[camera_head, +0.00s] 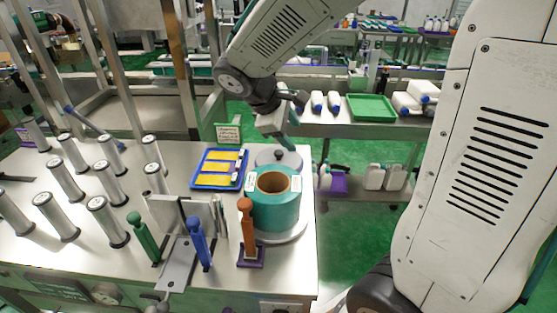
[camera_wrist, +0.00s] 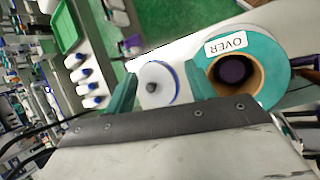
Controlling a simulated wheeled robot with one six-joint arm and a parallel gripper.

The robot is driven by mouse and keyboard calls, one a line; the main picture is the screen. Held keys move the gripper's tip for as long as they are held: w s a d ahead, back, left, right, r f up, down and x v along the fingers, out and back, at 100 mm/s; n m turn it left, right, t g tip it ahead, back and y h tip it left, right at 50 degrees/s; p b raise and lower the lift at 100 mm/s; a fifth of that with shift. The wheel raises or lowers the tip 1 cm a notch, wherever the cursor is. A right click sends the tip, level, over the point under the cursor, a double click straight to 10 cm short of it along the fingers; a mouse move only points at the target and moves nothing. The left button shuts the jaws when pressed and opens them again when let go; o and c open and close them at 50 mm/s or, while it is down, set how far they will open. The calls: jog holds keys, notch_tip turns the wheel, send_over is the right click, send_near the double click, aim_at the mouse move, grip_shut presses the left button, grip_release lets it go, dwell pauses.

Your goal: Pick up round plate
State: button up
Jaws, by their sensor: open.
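The round plate (camera_head: 278,157), a pale disc with a dark knob, lies at the back of the steel table, just behind the teal roll (camera_head: 275,213). It also shows in the wrist view as a white disc (camera_wrist: 155,95) with a blue edge. My gripper (camera_head: 284,136) is above the plate in the head view. In the wrist view its two teal fingers (camera_wrist: 161,75) are spread, with the plate seen between them and nothing held. The gap in height between fingers and plate is hard to tell.
A blue tray (camera_head: 218,183) with yellow pieces and a small sign (camera_head: 228,134) are to the left. Orange, blue and green handles stand in front. Several upright metal rollers fill the left side.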

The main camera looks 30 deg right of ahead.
jog(key=w+f+n+h, duration=0.4)
jog(key=w+f+n, duration=0.1)
jog(key=w+f, duration=0.3)
jog(key=n+t+h, duration=0.2)
jog(key=n, duration=0.4)
send_near(276, 153)
jog(key=x, duration=0.3)
jog(key=shift+s+d, duration=0.25)
jog(key=shift+s, duration=0.05)
jog(key=shift+w+d+f+h, duration=0.15)
jog(key=shift+d+f+h, duration=0.05)
jog(key=shift+f+h, duration=0.1)
jog(key=x, duration=0.7)
jog(key=shift+w+f, duration=0.15)
jog(key=shift+w, duration=0.05)
jog(key=c, duration=1.2)
